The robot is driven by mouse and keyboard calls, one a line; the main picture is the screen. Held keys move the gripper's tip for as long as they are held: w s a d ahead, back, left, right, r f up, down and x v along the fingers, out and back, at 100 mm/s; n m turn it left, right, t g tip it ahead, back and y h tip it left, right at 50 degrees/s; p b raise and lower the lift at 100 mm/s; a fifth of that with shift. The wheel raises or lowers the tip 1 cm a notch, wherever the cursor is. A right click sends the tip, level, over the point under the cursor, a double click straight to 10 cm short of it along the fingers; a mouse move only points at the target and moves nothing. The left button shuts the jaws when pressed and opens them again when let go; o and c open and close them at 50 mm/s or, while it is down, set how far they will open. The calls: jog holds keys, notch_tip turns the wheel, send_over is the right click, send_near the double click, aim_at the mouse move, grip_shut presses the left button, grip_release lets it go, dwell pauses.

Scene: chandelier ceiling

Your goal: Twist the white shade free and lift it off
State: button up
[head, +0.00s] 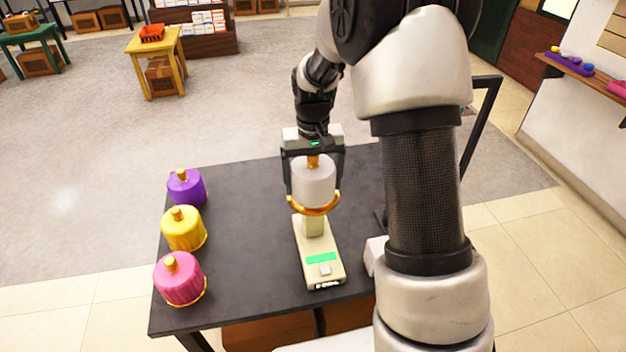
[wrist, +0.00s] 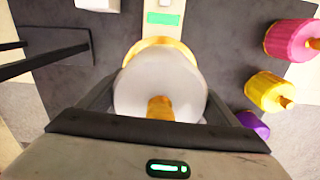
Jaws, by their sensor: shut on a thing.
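The white shade (head: 313,183) stands upright in a gold ring at the top of a cream stand (head: 318,250) on the dark table (head: 240,240). The shade has a gold knob on top. My gripper (head: 315,185) comes from behind and above, with a finger on each side of the shade, shut on it. In the wrist view the white shade (wrist: 160,85) fills the space between the fingers, with its gold knob towards the camera. The stand's green display (head: 321,258) faces the front. Whether the shade turns freely in the ring cannot be seen.
A purple shade (head: 187,188), a yellow shade (head: 184,229) and a pink shade (head: 180,279) stand in a row along the table's left side. The table between them and the stand is clear. A wall shelf (head: 590,72) is at the far right.

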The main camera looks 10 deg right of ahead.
aim_at(313, 166)
jog(key=n, duration=0.3)
jog(key=shift+n, duration=0.4)
jog(key=shift+r+n+p, duration=0.15)
jog(key=shift+n+p, duration=0.4)
jog(key=shift+n, duration=1.15)
jog(key=shift+r+p, duration=1.3)
jog(key=shift+r, duration=0.3)
jog(key=shift+r, duration=0.15)
